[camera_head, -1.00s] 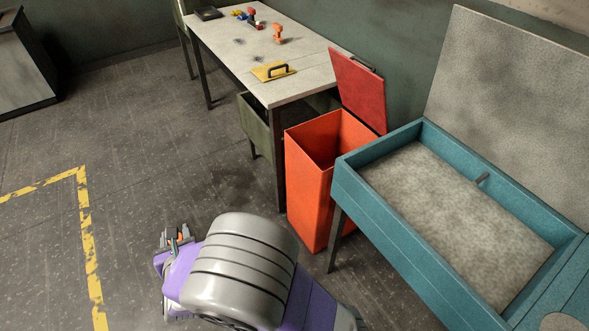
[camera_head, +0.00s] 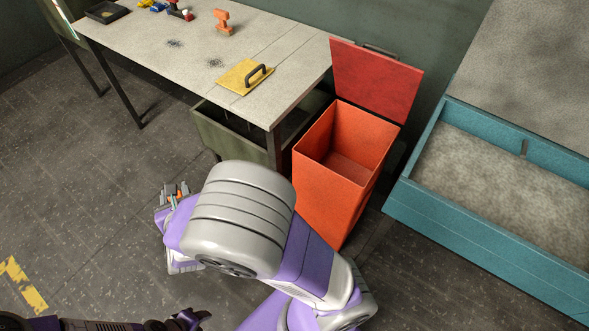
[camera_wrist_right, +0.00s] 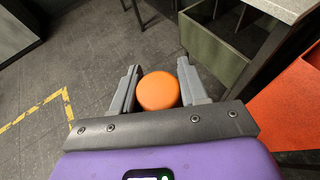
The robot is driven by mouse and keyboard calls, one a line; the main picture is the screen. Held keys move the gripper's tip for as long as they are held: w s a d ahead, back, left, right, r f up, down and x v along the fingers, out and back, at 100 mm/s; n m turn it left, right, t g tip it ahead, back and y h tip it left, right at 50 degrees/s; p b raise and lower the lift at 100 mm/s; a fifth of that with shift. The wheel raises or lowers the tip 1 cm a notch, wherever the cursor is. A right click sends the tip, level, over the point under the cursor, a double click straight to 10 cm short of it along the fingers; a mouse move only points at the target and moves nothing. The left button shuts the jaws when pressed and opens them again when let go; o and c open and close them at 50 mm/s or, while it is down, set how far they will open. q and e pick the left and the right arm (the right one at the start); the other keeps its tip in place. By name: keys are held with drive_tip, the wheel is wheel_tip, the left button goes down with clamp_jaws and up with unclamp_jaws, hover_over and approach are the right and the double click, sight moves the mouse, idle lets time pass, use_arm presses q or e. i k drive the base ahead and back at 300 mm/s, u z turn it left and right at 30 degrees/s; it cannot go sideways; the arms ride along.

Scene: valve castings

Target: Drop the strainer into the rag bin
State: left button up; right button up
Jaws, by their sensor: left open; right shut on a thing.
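The strainer looks to be the orange, round-topped piece (camera_wrist_right: 157,91) between the fingers of my right gripper (camera_wrist_right: 158,88) in the right wrist view. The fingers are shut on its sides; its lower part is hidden. In the head view only a small orange bit (camera_head: 180,194) shows at my right gripper, left of my large arm link. The rag bin looks to be the tall orange-red bin (camera_head: 322,198), with its red lid (camera_head: 376,82) raised and its inside looking empty. The held piece is left of the bin and apart from it. My left gripper (camera_head: 190,317) is open at the lower edge.
A grey worktable (camera_head: 150,38) stands behind, holding a yellow plate with a handle (camera_head: 245,77), an orange part (camera_head: 222,22) and other small parts. A green compartmented box (camera_head: 235,140) is under it. A teal sandbox (camera_head: 470,225) stands right of the bin. Floor at left is clear.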

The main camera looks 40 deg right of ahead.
sight(339, 171)
drive_tip(key=z, duration=0.95)
drive_tip(key=i, duration=0.9)
drive_tip(key=z, duration=1.2)
drive_tip(key=i, duration=0.25)
drive_tip(key=z, duration=0.1)
